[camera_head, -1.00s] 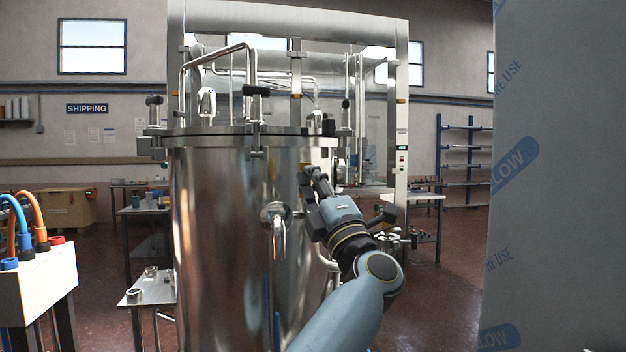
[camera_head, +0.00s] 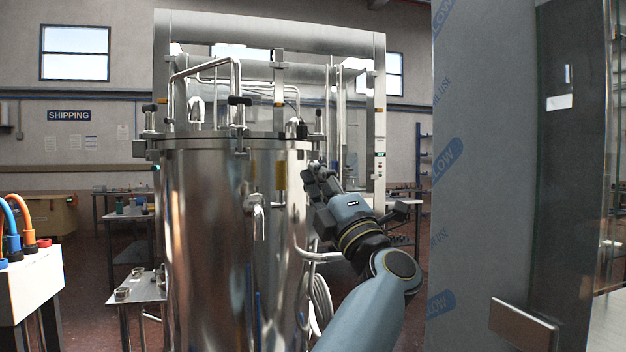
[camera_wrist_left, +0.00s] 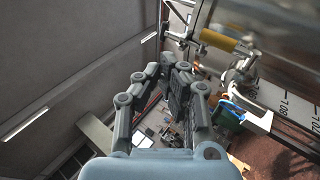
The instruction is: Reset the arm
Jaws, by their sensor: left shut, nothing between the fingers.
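My left arm rises from the bottom of the head view. My left gripper (camera_head: 318,176) is at its end, in front of the upper right side of a large shiny steel tank (camera_head: 205,240). The gripper is shut and empty. In the left wrist view my gripper (camera_wrist_left: 172,82) shows its jointed grey fingers drawn together with nothing between them. I cannot tell the exact gap between the fingers and the tank wall. My right gripper is in neither view.
A film-wrapped grey panel (camera_head: 490,170) fills the right side. A steel frame (camera_head: 376,110) stands behind the tank. A small steel table (camera_head: 148,290) is left of it, and a white box (camera_head: 30,285) with coloured hoses stands at far left.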

